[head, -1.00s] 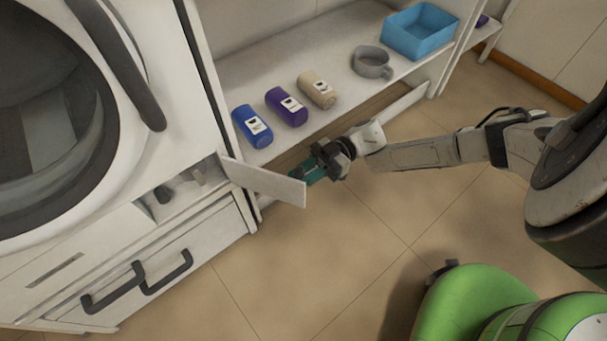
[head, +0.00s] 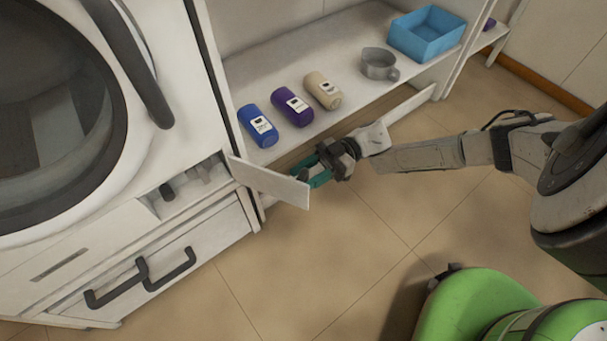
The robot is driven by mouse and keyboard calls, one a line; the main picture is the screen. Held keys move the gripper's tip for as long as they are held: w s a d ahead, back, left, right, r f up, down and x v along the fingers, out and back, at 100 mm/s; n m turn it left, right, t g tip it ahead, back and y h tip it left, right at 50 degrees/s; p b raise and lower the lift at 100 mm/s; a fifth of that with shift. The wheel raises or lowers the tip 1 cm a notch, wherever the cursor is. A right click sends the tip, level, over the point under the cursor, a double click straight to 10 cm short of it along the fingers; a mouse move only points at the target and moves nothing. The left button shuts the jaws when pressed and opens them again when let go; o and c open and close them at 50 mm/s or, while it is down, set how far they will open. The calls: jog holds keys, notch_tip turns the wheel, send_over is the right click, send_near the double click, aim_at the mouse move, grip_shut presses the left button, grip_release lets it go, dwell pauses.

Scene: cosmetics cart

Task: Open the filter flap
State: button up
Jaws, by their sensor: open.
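The filter flap (head: 270,182) is a white panel at the lower right front of the washing machine (head: 150,120). It stands swung out on its right side, away from the machine. The recess behind it (head: 190,187) is exposed, with small grey fittings inside. My gripper (head: 306,176), with teal fingers, is just behind the flap's free end, on the shelf side. Its jaws are open, and the flap hides part of the fingertips. I cannot tell whether they touch the flap.
Blue (head: 257,126), purple (head: 292,107) and beige (head: 323,90) bottles lie on the shelf above my gripper, with a grey mug (head: 378,64) and blue bin (head: 427,33). Drawers with dark handles (head: 168,270) are below the recess. The tiled floor in front is clear.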

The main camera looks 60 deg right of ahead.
jog(key=v, duration=1)
dwell(0.3)
jog(key=w+a+f+m+t+h, duration=0.1)
jog(key=a+f+m+t+h, duration=0.1)
jog(key=a+f+m+h, duration=0.35)
jog(key=a+f+m+t+h, duration=0.2)
jog(key=a+f+m+h, duration=0.1)
jog(key=f+h, duration=0.55)
jog(key=s+a+m+g+h, duration=0.2)
jog(key=a+m+g+h, duration=0.15)
jog(key=a+g, duration=0.25)
jog(key=s+a+r+m+g+y, duration=0.1)
jog(key=s+a+r+g, duration=0.3)
jog(key=r, duration=0.5)
notch_tip(320, 180, up, 34)
jog(key=s+p, duration=0.1)
jog(key=p, duration=3.3)
jog(key=shift+d+g, duration=0.4)
